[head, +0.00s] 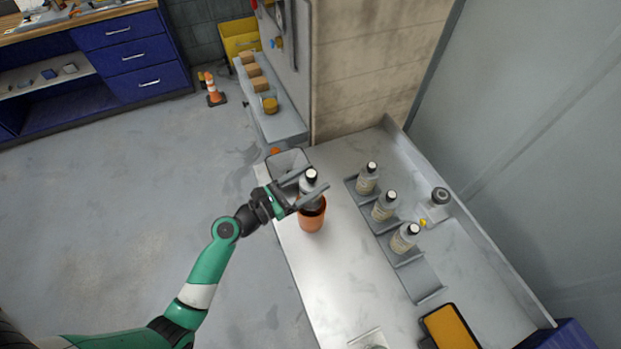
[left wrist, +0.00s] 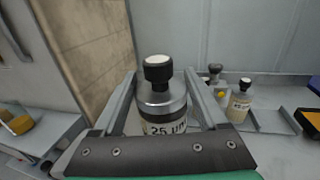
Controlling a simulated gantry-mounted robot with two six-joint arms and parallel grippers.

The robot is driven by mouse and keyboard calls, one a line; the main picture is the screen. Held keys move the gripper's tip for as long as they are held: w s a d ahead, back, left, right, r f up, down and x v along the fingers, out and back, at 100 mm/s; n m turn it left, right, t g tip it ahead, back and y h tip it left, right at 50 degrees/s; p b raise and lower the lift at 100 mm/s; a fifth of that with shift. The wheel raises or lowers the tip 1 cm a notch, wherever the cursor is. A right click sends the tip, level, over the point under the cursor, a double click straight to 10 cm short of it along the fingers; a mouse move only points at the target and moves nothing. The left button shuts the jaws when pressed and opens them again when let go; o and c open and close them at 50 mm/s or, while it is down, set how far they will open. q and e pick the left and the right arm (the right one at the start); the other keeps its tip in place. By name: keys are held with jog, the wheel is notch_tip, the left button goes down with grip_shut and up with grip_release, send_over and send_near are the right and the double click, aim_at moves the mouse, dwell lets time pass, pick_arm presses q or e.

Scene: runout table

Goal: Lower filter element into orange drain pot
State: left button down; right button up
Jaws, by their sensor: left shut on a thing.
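The filter element (head: 310,183) is a bottle-like cylinder with a black and white top. My left gripper (head: 308,190) is shut on it and holds it upright at the mouth of the orange drain pot (head: 312,217). In the head view the element's lower part is hidden by the gripper and the pot, so how deep it sits is unclear. In the left wrist view the element (left wrist: 160,97) stands between the two fingers, with a label reading 25 µm partly visible. The pot is hidden there. My right gripper is not in view.
A grey rack (head: 427,284) right of the pot holds several similar elements, such as the nearest one (head: 405,238). A grey bin (head: 287,163) stands just behind the pot. A black-rimmed orange tray (head: 450,328) lies at the front right. The table's left edge is close to the pot.

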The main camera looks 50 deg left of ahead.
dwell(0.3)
pick_arm(q)
jog(key=shift+f+b, duration=3.9)
jog(key=shift+f, duration=0.85)
grip_release()
